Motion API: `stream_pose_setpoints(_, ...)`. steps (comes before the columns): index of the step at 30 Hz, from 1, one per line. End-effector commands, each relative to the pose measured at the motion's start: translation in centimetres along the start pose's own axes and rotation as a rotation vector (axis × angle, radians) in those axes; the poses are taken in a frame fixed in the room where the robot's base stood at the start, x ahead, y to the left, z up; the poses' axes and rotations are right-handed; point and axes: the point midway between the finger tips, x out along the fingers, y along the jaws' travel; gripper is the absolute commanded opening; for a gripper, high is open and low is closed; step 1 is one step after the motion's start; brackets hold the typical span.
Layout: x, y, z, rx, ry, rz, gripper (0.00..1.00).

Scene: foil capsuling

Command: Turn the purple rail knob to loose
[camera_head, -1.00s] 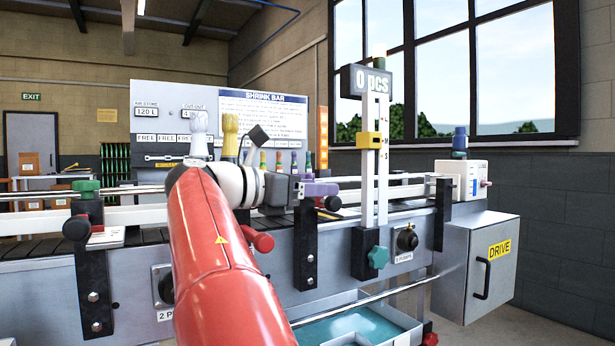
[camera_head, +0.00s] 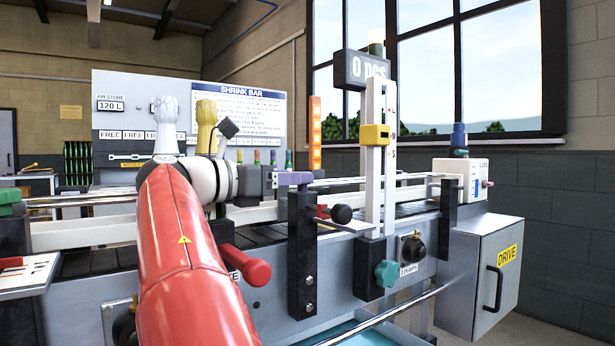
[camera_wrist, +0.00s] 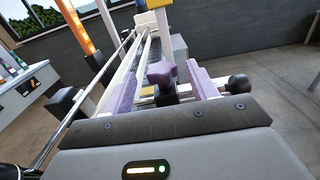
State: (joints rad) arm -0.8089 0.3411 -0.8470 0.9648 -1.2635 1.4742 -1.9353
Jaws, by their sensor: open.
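The purple rail knob (camera_head: 293,178) sits on top of a dark post at the near side of the conveyor. It also shows in the wrist view (camera_wrist: 167,72), a lobed purple handle between my two fingers. My gripper (camera_wrist: 161,76) is open, with one pale purple finger on each side of the knob. A gap shows on the left side; whether the right finger touches the knob I cannot tell. In the head view my gripper (camera_head: 254,181) is just left of the knob, its fingers mostly hidden.
A black round knob (camera_head: 341,214) sticks out beside the post. A white gauge column with a yellow slider (camera_head: 375,135) and a teal knob (camera_head: 387,273) stands to the right. A green rail knob (camera_head: 10,202) is at far left. Steel rails run along the conveyor.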

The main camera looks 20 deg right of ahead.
Motion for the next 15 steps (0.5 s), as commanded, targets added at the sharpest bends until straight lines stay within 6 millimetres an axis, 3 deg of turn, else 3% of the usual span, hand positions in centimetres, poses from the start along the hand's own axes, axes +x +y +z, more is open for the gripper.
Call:
stream_pose_setpoints(7, 4.0, -0.1, 0.0, 0.000, 0.000, -0.003, 0.58)
stream_pose_setpoints(15, 5.4, 0.0, 0.0, 0.000, 0.000, 0.001, 0.58)
